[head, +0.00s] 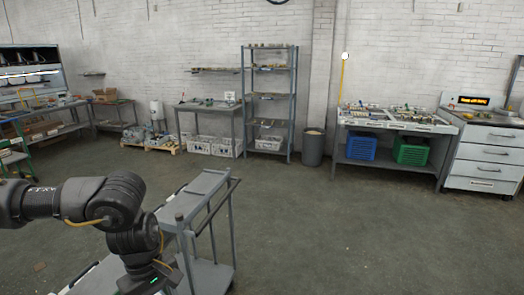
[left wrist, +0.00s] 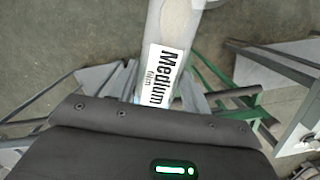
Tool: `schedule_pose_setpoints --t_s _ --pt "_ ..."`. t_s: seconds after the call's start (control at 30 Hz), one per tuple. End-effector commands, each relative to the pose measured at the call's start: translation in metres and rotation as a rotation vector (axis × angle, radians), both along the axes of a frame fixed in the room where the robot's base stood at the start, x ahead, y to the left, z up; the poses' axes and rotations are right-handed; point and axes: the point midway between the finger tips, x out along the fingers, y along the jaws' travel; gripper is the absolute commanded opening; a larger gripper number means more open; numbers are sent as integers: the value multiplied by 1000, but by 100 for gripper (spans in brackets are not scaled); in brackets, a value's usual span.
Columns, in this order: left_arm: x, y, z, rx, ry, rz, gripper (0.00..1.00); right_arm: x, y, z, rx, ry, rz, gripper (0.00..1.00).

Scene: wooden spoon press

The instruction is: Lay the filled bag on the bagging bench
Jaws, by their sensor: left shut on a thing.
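My left gripper (left wrist: 150,118) shows in the left wrist view as a dark body with a lit green mark, and its fingertips are hidden behind its front edge. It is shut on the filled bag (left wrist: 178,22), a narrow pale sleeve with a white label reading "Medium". The bag sticks out past the gripper's edge over the floor, and its contents are hard to make out. In the head view only my left arm shows at the lower left; the bag is not visible there. I cannot tell which bench is the bagging bench. My right gripper is in neither view.
A grey cart (head: 205,190) stands close beside my left arm. Along the back wall are a workbench (head: 208,106), a shelf rack (head: 268,100), a grey bin (head: 313,150), a bench with crates (head: 396,122) and a drawer cabinet (head: 484,160). The middle floor is clear.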

Motion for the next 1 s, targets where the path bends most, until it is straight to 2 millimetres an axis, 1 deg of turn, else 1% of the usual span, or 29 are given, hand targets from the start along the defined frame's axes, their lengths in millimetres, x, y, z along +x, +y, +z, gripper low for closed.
schedule_pose_setpoints --t_s 0.3,0.47,0.53,0.57,0.67,0.7,0.83,0.9,1.0 --pt "1 0 1 2 -2 -325 23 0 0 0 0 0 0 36" --pt "0 1 0 1 0 -383 23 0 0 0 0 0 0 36" --pt "-1 1 -6 -1 2 -384 23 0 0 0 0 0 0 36" --pt "-2 1 -12 -1 5 -383 23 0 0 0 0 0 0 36" --pt "-7 0 -43 -3 10 -384 23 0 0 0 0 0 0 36" --pt "-10 0 -59 -4 11 -384 23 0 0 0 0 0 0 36" --pt "-23 0 -105 -3 9 -382 23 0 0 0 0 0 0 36" --pt "-30 0 -124 -3 6 -381 23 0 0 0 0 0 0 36" --pt "-37 0 -142 -1 3 -381 23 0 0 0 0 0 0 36"
